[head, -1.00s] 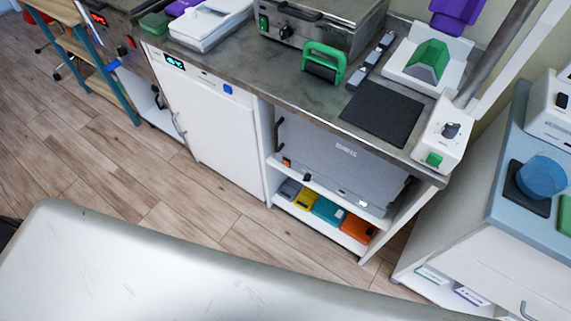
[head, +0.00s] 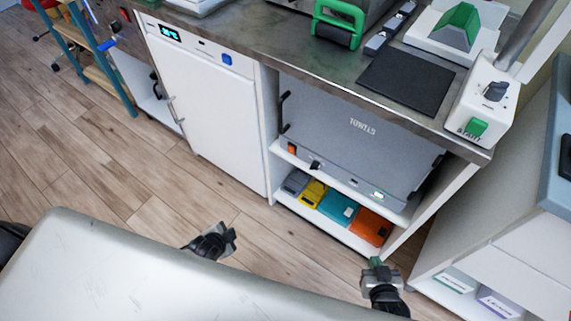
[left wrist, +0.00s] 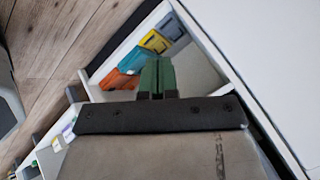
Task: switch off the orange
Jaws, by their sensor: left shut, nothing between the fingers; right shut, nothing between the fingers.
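A black knob (head: 316,165) and a lit green display (head: 379,195) are on the same edge. Whether the switch is on or off is too small to tell. My left gripper (head: 231,237) is shut and empty, low over the floor, left of the appliance and apart from it. It also shows in the left wrist view (left wrist: 157,62), with green fingertips together. My right gripper (head: 375,262) is shut and empty, below the shelf's right end.
Grey, yellow, teal and orange bins (head: 371,227) stand on the shelf (head: 322,217) below the appliance. A white fridge (head: 205,110) with a blue button is to the left. Bare floor (head: 130,165) lies to the left.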

